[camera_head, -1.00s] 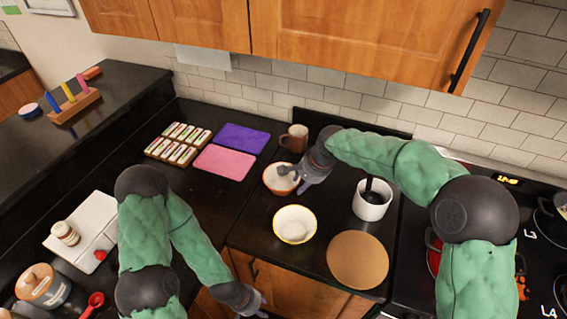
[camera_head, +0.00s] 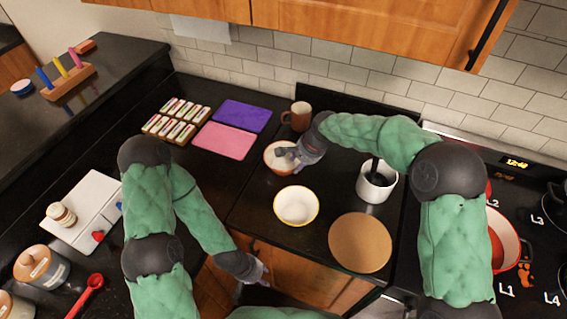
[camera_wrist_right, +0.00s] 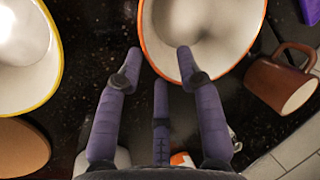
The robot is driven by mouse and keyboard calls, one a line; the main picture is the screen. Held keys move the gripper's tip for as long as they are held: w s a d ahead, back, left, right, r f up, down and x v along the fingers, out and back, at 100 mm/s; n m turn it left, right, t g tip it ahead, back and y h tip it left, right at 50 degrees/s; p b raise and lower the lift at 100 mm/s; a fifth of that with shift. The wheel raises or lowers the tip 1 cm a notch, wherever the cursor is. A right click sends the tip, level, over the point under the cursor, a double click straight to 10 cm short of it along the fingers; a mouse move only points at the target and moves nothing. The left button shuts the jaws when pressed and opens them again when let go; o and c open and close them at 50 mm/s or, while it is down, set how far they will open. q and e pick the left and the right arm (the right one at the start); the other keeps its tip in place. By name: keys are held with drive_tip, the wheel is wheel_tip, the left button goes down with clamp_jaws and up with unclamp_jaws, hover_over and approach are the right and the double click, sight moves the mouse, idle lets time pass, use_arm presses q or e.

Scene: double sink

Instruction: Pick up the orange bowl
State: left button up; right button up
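The orange bowl (camera_head: 271,161) is white inside with an orange rim. It stands on the dark counter in front of the brown mug, and shows at the top of the right wrist view (camera_wrist_right: 215,35). My right gripper (camera_head: 287,156) is at the bowl's right side. In the right wrist view its fingers (camera_wrist_right: 158,55) are spread, one over the bowl's inside and one outside the rim; contact cannot be told. Nothing is held. My left gripper (camera_head: 262,273) hangs low by the counter's front edge, away from the bowl; its fingers are too small to read.
A yellow-rimmed bowl (camera_head: 296,206) stands in front of the orange bowl. A brown mug (camera_head: 297,116) is behind, a white pot (camera_head: 376,184) to the right, and a round brown board (camera_head: 360,243) at front right. Pink (camera_head: 225,141) and purple (camera_head: 242,116) mats lie left.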

drive_tip(key=x, duration=0.3)
drive_tip(key=shift+f, duration=0.3)
clamp_jaws()
drive_tip(key=shift+r, duration=0.2)
